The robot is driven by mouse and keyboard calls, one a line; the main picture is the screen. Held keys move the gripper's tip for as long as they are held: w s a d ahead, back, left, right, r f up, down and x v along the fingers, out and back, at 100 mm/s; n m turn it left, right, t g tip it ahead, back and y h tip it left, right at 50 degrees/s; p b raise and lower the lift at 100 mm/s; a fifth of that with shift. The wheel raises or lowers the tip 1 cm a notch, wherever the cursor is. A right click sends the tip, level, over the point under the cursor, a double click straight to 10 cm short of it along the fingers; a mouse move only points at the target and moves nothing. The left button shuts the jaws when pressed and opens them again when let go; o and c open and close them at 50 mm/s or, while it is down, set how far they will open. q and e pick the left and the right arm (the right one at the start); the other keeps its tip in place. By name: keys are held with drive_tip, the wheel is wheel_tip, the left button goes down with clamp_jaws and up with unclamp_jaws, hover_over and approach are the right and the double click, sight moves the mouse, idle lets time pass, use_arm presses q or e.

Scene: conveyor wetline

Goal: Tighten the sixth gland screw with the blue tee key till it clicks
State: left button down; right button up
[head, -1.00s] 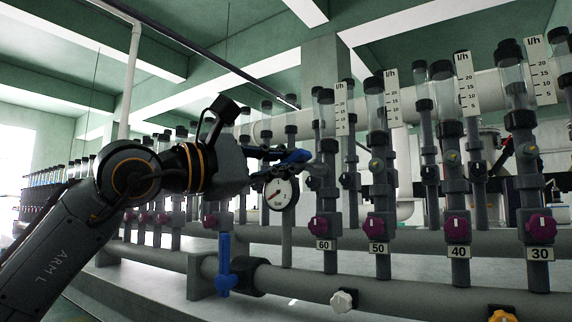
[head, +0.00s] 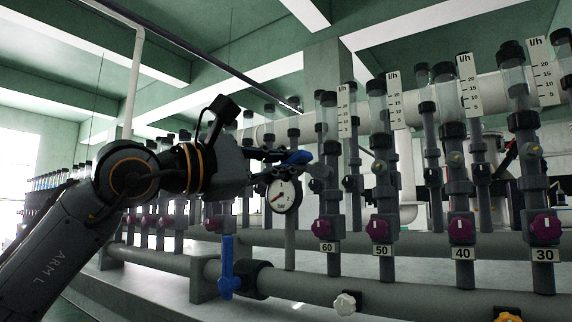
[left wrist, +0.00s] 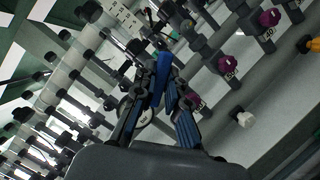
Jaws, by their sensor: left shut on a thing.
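My left gripper (head: 272,168) is shut on the blue tee key (head: 298,158), in front of the flow-meter column tagged 60. The key's blue end points right, toward a grey fitting (head: 319,171) on that column. Whether the key touches it or is seated on a screw I cannot tell. In the left wrist view the blue key (left wrist: 162,70) shows between the fingers of the gripper (left wrist: 156,90). The gland screws are too small or hidden to make out. My right gripper is not in view.
A round pressure gauge (head: 284,196) sits just below the gripper. Columns with purple knobs (head: 381,228) tagged 50, 40 and 30 stand to the right. A blue valve handle (head: 228,268), a white knob (head: 345,303) and a horizontal grey pipe (head: 400,294) lie lower down.

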use_arm(q)
drive_tip(key=shift+s+a, duration=0.3)
drive_tip(key=shift+s, duration=0.1)
idle(0.5)
drive_tip(key=shift+s+a+b, duration=0.25)
drive_tip(key=shift+s+b, duration=0.05)
drive_tip(key=shift+b, duration=0.35)
drive_tip(key=s+a+b, duration=0.5)
drive_tip(key=s+a, duration=0.4)
drive_tip(key=s, duration=0.3)
drive_tip(key=shift+s, duration=0.2)
drive_tip(key=shift+w, duration=0.1)
idle(0.6)
